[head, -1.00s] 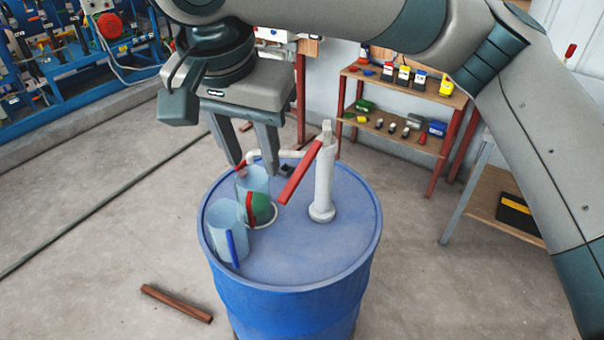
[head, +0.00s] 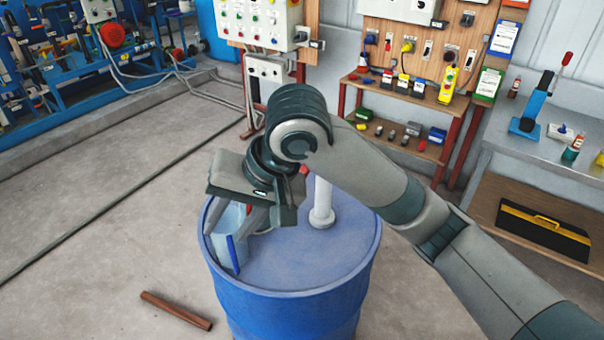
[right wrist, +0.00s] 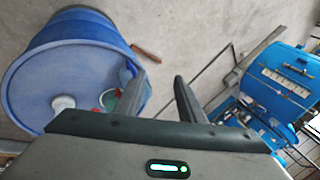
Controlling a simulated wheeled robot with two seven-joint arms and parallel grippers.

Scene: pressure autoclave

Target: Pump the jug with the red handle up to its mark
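A blue-handled clear jug (head: 226,238) stands at the left of the blue drum's top (head: 300,262). My right gripper (head: 240,214) is tilted over that side of the drum and covers the red-handled jug in the head view. In the right wrist view its fingers (right wrist: 157,68) are apart with nothing gripped between them; the left finger overlaps the drum's edge by a jug. Red and green parts (right wrist: 107,99) show beside that finger. The white pump column (head: 322,202) stands upright on the drum; its red lever is mostly hidden behind my wrist. My left gripper is out of view.
A brown bar (head: 176,310) lies on the floor in front of the drum. Shelves (head: 400,140) with small items and a bench (head: 500,160) stand behind at the right. Blue machinery (head: 75,75) is at the back left.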

